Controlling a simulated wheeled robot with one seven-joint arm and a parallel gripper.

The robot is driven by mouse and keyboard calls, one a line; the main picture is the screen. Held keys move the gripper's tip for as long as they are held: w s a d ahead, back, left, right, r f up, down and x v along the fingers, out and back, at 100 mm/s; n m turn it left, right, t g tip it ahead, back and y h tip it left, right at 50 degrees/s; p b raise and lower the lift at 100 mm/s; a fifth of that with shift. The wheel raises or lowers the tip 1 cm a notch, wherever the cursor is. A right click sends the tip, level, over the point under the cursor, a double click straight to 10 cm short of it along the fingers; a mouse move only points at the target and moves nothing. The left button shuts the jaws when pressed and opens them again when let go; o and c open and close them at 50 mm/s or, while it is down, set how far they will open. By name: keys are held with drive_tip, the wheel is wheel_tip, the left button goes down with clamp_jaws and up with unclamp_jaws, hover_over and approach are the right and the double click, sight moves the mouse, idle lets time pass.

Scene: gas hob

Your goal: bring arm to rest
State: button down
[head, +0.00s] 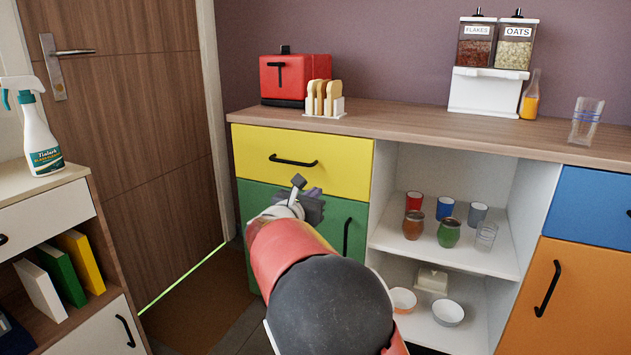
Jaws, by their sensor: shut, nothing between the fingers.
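My arm reaches forward from the bottom middle of the head view, its red and dark grey links filling the lower centre. My gripper (298,183) is at its far end, in front of the yellow drawer (340,163) and the green cupboard door (262,212). The gripper is small in view and partly hidden by my own arm. It is shut and empty. Whether it touches the cupboard front cannot be told.
A wooden counter (400,120) carries a red toaster (295,80), a toast rack (324,100) and a glass (586,122). An open shelf (475,258) holds cups, jars and bowls. A low cabinet (50,195) with a spray bottle (40,138) stands left. Floor shows between.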

drive_tip(key=s+d+m+g+p, duration=0.1)
drive_tip(key=s+d+m+g, duration=0.7)
drive_tip(key=s+d+m, duration=1.05)
drive_tip(key=s+f+m+y, duration=0.1)
drive_tip(key=s+m, duration=0.3)
drive_tip(key=s, duration=0.4)
drive_tip(key=s+f+m+g+y+p, duration=0.1)
drive_tip(key=s+m+y, duration=0.3)
drive_tip(key=s, duration=0.4)
drive_tip(key=s+a+f+m+g+y, duration=0.1)
drive_tip(key=s+f+m+y, duration=0.1)
drive_tip(key=s, duration=0.6)
drive_tip(key=shift+s+f+m+p, duration=0.15)
drive_tip(key=shift+f+m+p, duration=0.25)
drive_tip(key=shift+f+m, duration=0.4)
drive_tip(key=shift+r, duration=0.15)
